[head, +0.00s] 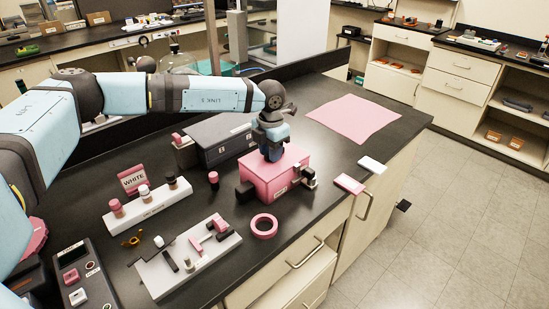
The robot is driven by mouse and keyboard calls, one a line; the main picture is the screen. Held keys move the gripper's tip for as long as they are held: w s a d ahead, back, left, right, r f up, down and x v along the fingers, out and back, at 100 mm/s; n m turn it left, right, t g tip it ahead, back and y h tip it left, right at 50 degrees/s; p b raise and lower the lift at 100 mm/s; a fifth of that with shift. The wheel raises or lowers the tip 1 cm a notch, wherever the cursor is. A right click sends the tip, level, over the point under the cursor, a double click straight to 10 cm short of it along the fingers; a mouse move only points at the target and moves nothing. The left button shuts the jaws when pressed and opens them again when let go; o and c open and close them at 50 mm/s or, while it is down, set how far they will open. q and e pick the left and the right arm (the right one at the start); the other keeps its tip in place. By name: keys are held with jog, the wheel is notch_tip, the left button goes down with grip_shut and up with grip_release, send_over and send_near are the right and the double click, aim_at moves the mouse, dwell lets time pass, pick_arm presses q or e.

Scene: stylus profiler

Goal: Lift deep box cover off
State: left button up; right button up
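A pink box-shaped cover (268,183) with a small label on its front stands on the black bench top. My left gripper (271,154) reaches down onto its top from above. Its fingertips are hard to make out, so I cannot tell whether they are open or shut, or whether they hold the cover. A black block (245,191) sits against the cover's left side, and a dark and metallic piece (306,177) sits at its right side. What is under the cover is hidden. My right gripper is not in view.
A dark grey box (219,140) stands close behind the cover. A pink tape ring (264,226), a white tray of small parts (185,258) and a bottle rack (148,207) are in front and left. A pink sheet (354,118) lies flat at right, with clear bench around it.

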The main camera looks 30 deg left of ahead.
pick_arm(q)
grip_shut()
notch_tip(320, 180, up, 20)
jog(key=shift+b, duration=0.4)
dwell(0.5)
jog(key=shift+r, duration=0.1)
jog(key=shift+r+p, duration=1.55)
jog(key=shift+r, duration=0.9)
